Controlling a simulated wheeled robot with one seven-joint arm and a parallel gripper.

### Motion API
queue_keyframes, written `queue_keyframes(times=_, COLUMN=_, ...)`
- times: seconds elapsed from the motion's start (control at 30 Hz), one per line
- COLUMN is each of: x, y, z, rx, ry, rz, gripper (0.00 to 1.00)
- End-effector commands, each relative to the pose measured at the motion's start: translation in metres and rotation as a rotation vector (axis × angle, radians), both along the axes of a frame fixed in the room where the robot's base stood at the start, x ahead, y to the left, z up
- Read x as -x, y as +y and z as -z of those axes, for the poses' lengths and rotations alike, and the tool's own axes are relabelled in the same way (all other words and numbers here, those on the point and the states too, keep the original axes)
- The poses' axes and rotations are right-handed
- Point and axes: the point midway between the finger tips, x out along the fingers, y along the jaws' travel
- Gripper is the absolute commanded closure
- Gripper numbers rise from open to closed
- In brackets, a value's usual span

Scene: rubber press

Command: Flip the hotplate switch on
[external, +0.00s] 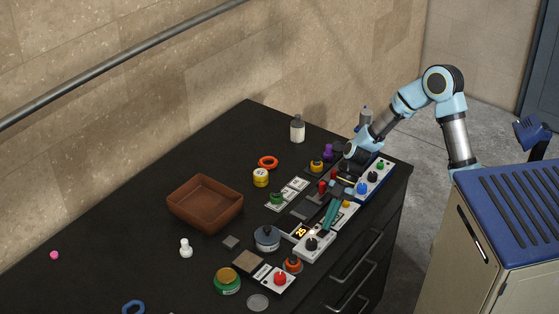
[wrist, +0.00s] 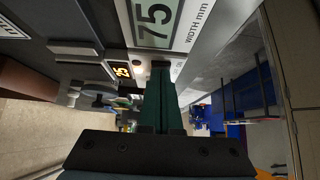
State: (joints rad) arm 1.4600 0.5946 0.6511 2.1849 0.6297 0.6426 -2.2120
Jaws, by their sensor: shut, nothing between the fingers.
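An orange display reading 25 (external: 300,231) sits beside a pale control box with a black knob (external: 311,244), which looks like the hotplate control. The same display shows in the wrist view (wrist: 122,71), with a small bright spot (wrist: 138,70) beside it. I cannot tell which part is the switch or its position. My gripper (external: 325,230) has teal fingers, shut with nothing between them, pointing down close to the display and knob. In the wrist view, my fingertips (wrist: 159,66) are just right of the display; contact cannot be told.
A grey lidded pot (external: 267,239) stands left of the display. A red-knobbed box (external: 280,279) and an orange-based item (external: 292,265) are nearer the front. A brown tray (external: 205,205) lies further left. The wrist view shows a 75 width readout (wrist: 156,20) above my fingers.

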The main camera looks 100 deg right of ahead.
Motion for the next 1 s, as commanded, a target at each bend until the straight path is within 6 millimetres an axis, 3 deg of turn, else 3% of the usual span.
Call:
queue_keyframes(times=0.43, x=0.0, y=-0.001, z=-0.016, rx=0.001, ry=0.001, rz=0.003, gripper=1.0)
queue_keyframes(times=0.83, x=0.0, y=-0.001, z=-0.018, rx=0.0, ry=0.001, rz=0.002, gripper=1.0)
queue_keyframes(times=1.0, x=0.002, y=-0.002, z=-0.036, rx=0.001, ry=0.0, rz=0.002, gripper=1.0)
